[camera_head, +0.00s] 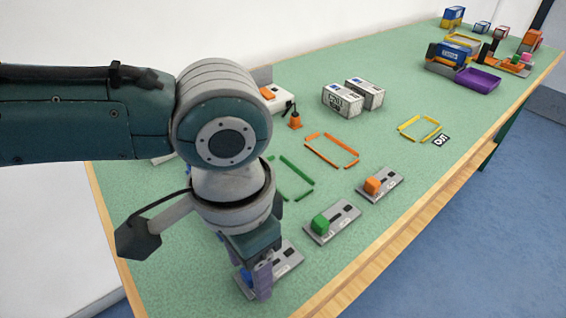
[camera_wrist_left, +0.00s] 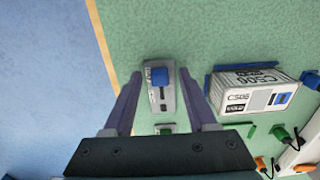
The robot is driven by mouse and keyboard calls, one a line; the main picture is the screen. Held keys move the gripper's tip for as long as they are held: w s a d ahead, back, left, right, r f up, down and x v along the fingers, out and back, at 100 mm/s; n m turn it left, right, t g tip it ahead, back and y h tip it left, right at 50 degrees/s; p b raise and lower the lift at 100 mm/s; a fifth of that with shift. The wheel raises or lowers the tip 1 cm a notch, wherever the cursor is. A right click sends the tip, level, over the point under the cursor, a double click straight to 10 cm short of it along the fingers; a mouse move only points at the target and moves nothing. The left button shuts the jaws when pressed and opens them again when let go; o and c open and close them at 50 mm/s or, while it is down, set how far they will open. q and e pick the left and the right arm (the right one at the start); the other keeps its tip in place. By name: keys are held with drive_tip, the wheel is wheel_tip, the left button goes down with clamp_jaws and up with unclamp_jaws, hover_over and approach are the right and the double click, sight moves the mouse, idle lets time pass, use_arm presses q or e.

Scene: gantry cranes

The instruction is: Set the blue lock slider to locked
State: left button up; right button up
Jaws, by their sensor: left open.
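The blue lock slider (camera_wrist_left: 159,76) is a small blue block on a grey plate (camera_wrist_left: 161,112) in the left wrist view. It sits toward the upper end of the plate, with a dark slot running below it. In the head view the plate (camera_head: 288,263) is partly covered by my left gripper (camera_head: 262,282), and only a bit of the blue block shows. My left gripper is open, its fingers pointing down on either side of the blue block. Whether the fingers touch it I cannot tell. My right gripper is not in view.
Plates with a green slider (camera_head: 320,224) and an orange slider (camera_head: 373,186) stand to the right along the table's front edge. A white C506 container (camera_wrist_left: 254,92) is beside the blue slider's plate. Two white containers (camera_head: 343,101) stand farther back.

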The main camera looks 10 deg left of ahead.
sight(277, 261)
use_arm(q)
drive_tip(key=shift+c, duration=0.2)
clamp_jaws()
idle(0.3)
idle(0.8)
drive_tip(key=w+d+b, duration=0.2)
drive_tip(key=w, duration=0.1)
drive_tip(key=shift+d+f, duration=0.2)
drive_tip(key=shift+w+d+r, duration=0.1)
drive_tip(key=shift+w+d, duration=0.05)
drive_tip(key=shift+w, duration=0.1)
